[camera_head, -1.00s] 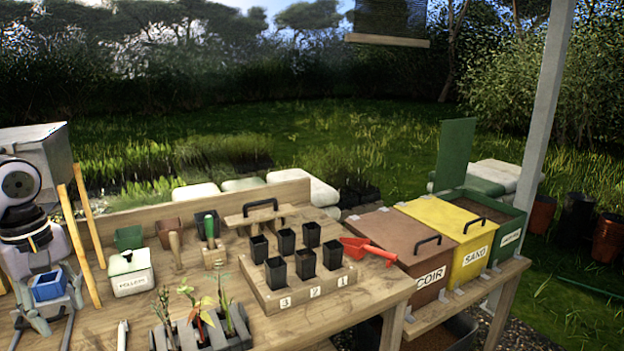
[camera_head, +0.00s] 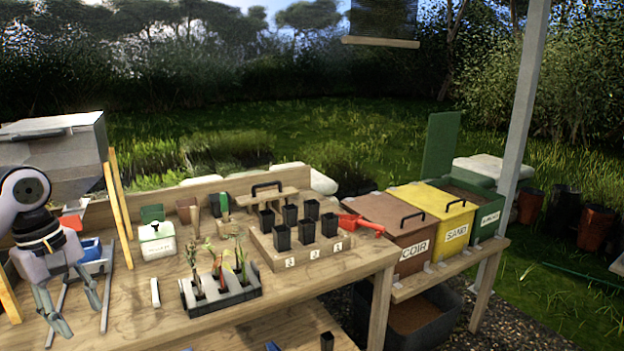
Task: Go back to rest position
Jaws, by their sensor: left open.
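My left gripper (camera_head: 80,313) hangs at the left side of the wooden bench (camera_head: 190,325), fingers pointing down. Its fingers are spread with nothing between them. A blue container (camera_head: 90,250) sits just behind and to the right of the gripper, partly hidden by it. My right gripper is not in view.
Lidded coir (camera_head: 398,217) and sand (camera_head: 435,203) bins stand right.

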